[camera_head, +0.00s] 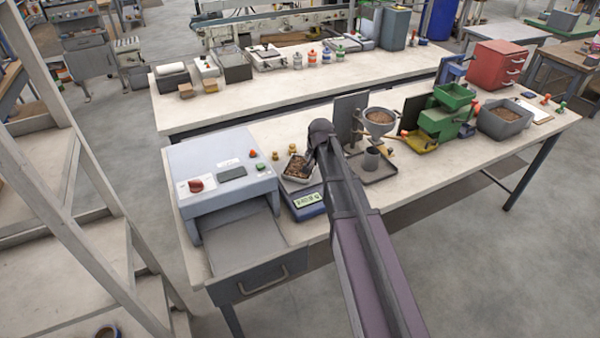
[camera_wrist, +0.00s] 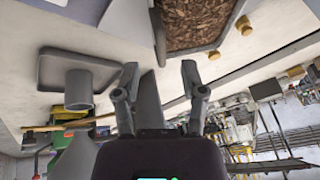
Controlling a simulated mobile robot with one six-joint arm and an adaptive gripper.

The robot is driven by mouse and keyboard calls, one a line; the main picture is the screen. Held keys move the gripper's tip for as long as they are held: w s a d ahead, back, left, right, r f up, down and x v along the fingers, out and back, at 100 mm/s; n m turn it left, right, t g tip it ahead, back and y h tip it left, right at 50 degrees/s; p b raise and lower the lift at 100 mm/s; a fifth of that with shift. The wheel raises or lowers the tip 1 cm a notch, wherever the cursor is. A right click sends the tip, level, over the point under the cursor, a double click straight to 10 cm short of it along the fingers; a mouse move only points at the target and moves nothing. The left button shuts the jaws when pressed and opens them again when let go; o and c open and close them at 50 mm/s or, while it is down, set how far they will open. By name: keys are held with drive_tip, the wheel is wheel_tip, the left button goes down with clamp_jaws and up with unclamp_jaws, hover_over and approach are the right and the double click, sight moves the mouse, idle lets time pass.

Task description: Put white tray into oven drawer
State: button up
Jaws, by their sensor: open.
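The white tray (camera_head: 297,180), filled with brown pellets, sits on the blue scale (camera_head: 308,207) right of the oven. The tray also shows at the top of the wrist view (camera_wrist: 216,48), partly cut off by the frame edge. The blue-grey oven (camera_head: 222,165) stands at the left end of the bench. Its drawer (camera_head: 240,245) is pulled out toward the front, and its flat inside looks empty. My gripper (camera_head: 318,140) is beside the tray's right side in the head view. In the wrist view its two fingers (camera_wrist: 160,76) are apart with nothing between them.
A green machine (camera_head: 440,120) and a red cabinet (camera_head: 496,65) are farther right.

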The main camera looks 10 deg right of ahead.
sight(313, 163)
drive_tip(key=shift+b+x, duration=1.65)
drive_tip(key=shift+x, duration=0.4)
clamp_jaws()
